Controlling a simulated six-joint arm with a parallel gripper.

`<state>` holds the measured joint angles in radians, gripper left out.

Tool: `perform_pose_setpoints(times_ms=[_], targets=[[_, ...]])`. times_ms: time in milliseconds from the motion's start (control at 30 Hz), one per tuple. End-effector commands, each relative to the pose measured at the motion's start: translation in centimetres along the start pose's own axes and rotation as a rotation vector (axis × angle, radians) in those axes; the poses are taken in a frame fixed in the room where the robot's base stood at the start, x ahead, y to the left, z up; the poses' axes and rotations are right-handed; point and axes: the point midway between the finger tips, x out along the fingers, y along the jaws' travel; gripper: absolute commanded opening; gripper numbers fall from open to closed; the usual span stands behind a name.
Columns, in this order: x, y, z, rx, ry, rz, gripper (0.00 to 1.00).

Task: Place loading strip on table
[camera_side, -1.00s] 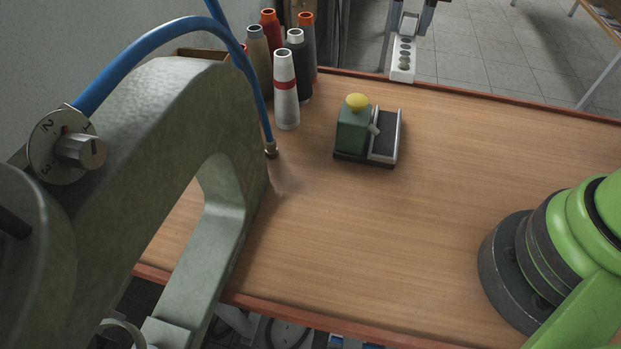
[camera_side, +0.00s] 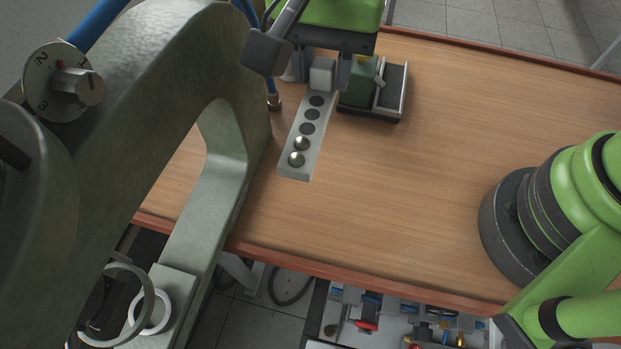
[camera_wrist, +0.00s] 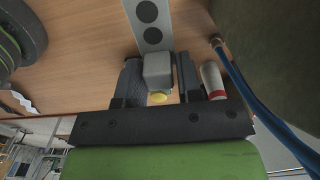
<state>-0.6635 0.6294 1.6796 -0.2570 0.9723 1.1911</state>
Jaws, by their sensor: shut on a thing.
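The loading strip (camera_side: 307,130) is a light grey bar with a row of round spots, two of them shiny metal at the end nearest the camera. A grey block sits at its far end. My gripper (camera_side: 323,76) is shut on this block. In the wrist view the block sits between the two dark fingers (camera_wrist: 160,75), and the strip (camera_wrist: 149,25) extends away to the top edge. The strip is over the wooden table (camera_side: 430,170); I cannot tell whether it touches the surface.
The green box with a yellow button (camera_side: 362,85) stands just right of the strip. A large grey-green machine (camera_side: 190,60) with a blue hose (camera_wrist: 240,80) is at the left. The table's middle right is clear.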

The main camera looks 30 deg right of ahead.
Motion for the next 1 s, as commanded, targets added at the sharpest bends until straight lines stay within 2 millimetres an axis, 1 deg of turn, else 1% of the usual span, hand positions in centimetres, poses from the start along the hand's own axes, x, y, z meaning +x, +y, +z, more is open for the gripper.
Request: perform_pose_setpoints(times_ms=[33, 100, 267, 500, 667, 900, 1000], targets=[[0.9, 0.1, 0.0, 0.001, -0.001, 0.006, 0.05], [2.1, 0.1, 0.0, 0.001, -0.001, 0.004, 0.05], [4.3, 0.1, -0.1, 0.001, -0.001, 0.004, 0.05], [8.8, 0.1, -0.1, 0.000, -0.001, 0.005, 0.05], [10.5, 0.0, -0.1, 0.001, -0.001, 0.001, 0.05], [13.9, 0.0, -0.1, 0.000, 0.000, 0.002, 0.05], [14.5, 0.0, -0.1, 0.001, 0.000, -0.001, 0.05]])
